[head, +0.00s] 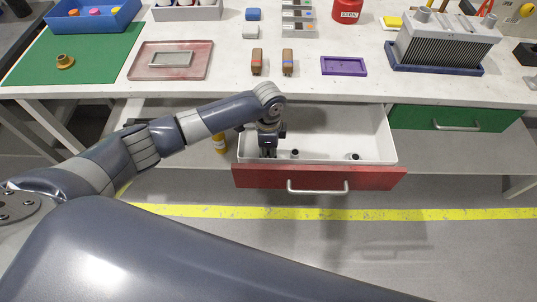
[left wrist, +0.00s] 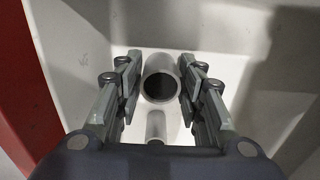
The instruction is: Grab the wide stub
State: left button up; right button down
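The wide stub (left wrist: 161,82), a short grey tube with a dark hollow end, stands in the white drawer in the left wrist view. My left gripper (left wrist: 160,68) reaches down around it with one finger on each side. The fingers are apart, and narrow gaps seem to show beside the tube. In the head view my left gripper (head: 268,152) is low in the left part of the drawer and hides this stub. A narrower grey stub (left wrist: 156,126) stands close by in the left wrist view. My right gripper is out of view.
The open drawer has a red front (head: 320,181) and white walls close around my gripper. Another small stub (head: 354,156) stands at its right. The worktop above holds a red tray (head: 137,68), a purple tray (head: 344,66) and a green mat (head: 25,73).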

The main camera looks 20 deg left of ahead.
pick_arm(q)
jog(key=c, duration=0.4)
